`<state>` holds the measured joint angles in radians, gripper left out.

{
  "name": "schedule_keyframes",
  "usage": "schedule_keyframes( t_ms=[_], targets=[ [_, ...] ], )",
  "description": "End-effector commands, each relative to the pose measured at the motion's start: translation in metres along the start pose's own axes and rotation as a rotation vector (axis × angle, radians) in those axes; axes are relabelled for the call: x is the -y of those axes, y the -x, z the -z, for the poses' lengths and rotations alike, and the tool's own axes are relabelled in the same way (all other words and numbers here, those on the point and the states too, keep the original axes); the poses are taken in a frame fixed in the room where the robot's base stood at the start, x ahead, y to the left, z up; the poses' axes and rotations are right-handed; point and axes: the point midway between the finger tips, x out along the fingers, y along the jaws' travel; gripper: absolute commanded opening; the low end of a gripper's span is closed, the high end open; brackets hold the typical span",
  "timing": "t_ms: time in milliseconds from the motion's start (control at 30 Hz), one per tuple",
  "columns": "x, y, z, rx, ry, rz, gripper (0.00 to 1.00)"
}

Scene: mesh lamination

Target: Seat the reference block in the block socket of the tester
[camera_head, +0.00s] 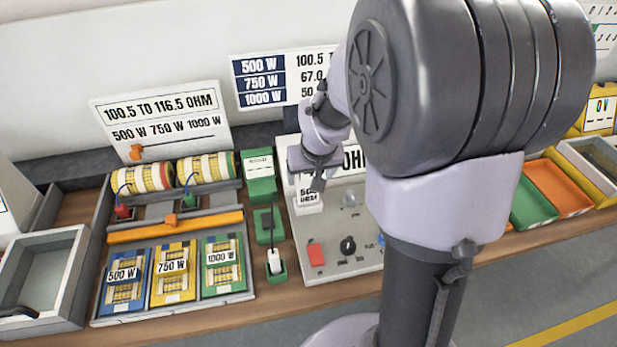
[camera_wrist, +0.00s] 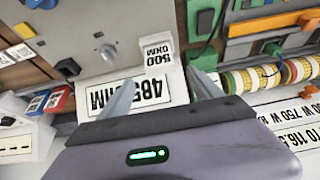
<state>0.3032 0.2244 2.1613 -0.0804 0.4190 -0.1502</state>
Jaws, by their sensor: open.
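The white reference block, labelled "500 OHM" (camera_head: 308,197), is at the upper left of the tester's panel (camera_head: 345,262). It also shows in the wrist view (camera_wrist: 158,53), just beyond my fingertips and between their lines. The block stands at the panel, and its base is hidden, so I cannot tell how deep it sits in the socket. My gripper (camera_wrist: 162,80) is open and empty, with its two fingers spread apart. The tester's display (camera_wrist: 112,97) reads about "485 OHM", partly covered by one finger.
A green holder (camera_head: 277,275) with a white-handled probe stands left of the tester. Further left is a rack (camera_head: 120,319) of blue, yellow and green mats. A grey bin (camera_head: 62,240) is far left.

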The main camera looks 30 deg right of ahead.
Motion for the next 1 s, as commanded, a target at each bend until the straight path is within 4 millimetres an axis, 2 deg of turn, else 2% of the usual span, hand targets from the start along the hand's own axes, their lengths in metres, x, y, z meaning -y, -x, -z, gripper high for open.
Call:
schedule_keyframes(
  t_ms=[133,167,233,300,400,500,633,867,933,1000],
  targets=[
    [0.007,0.027,-0.003,-0.010,-0.007,0.009,0.74],
    [0.014,0.040,-0.006,-0.017,-0.013,0.018,0.74],
    [0.036,0.082,-0.022,-0.036,-0.039,0.055,0.74],
    [0.060,0.127,-0.052,-0.048,-0.071,0.107,0.74],
    [0.087,0.177,-0.102,-0.056,-0.113,0.190,0.74],
    [0.102,0.205,-0.145,-0.050,-0.140,0.260,0.74],
    [0.108,0.217,-0.171,-0.042,-0.156,0.301,0.74],
    [0.108,0.217,-0.173,-0.040,-0.159,0.304,0.74],
    [0.108,0.209,-0.176,-0.040,-0.159,0.303,0.74],
    [0.108,0.190,-0.184,-0.041,-0.158,0.303,0.74]
  ],
)
